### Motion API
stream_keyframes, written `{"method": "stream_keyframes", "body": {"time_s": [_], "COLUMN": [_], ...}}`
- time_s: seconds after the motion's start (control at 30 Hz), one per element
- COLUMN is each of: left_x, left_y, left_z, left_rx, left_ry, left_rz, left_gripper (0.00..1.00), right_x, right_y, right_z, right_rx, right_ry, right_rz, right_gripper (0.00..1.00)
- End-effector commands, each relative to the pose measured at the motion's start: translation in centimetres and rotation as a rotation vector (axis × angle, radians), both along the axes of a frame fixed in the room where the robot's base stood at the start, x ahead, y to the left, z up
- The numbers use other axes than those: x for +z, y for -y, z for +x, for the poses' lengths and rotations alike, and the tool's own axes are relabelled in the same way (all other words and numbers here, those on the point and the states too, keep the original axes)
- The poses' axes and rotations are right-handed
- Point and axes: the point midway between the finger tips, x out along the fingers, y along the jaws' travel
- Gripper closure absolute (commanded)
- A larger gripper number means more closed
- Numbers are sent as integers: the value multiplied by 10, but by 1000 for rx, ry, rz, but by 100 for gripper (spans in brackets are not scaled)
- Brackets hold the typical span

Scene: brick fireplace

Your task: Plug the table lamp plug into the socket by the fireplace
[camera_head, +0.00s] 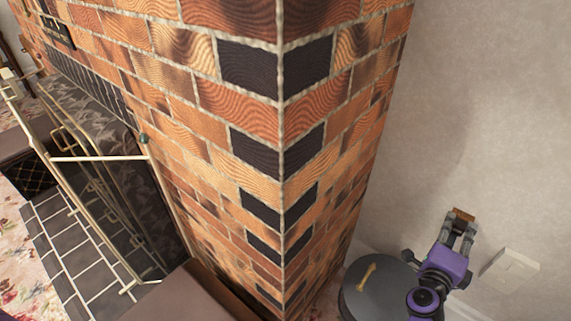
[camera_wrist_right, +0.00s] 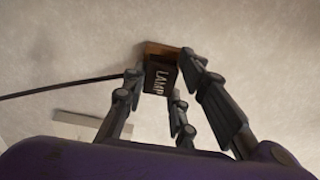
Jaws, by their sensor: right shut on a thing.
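My right gripper (camera_head: 459,226) is purple with dark grey fingers and is shut on the lamp plug (camera_head: 462,213), a small brown block. In the right wrist view the plug (camera_wrist_right: 160,80) shows the word LAMP, sits between the fingertips (camera_wrist_right: 158,88), and has a dark cord (camera_wrist_right: 60,87) running off to the left. A white socket plate (camera_head: 510,268) is on the pale wall, below and right of the gripper in the head view. Part of it (camera_wrist_right: 85,124) shows in the right wrist view, partly hidden by the gripper. The plug is apart from the socket. My left gripper is not in view.
The brick fireplace corner (camera_head: 283,150) stands left of the gripper. A round grey lidded container (camera_head: 375,297) with a brass handle is on the floor close below the gripper. A brass fire screen (camera_head: 105,205) stands at the left. The wall (camera_head: 490,110) above the gripper is bare.

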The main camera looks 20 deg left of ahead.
Motion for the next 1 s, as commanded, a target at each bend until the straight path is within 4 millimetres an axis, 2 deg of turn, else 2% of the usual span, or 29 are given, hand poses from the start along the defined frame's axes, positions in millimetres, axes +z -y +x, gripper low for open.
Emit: {"method": "stream_keyframes", "body": {"time_s": [1.0], "left_x": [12], "left_y": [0], "left_z": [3], "left_rx": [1], "left_ry": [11], "left_rz": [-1], "left_gripper": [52], "right_x": [0], "right_y": [-11], "right_z": [-38], "right_rx": [0], "right_ry": [0], "right_rz": [-1], "right_gripper": [100]}}
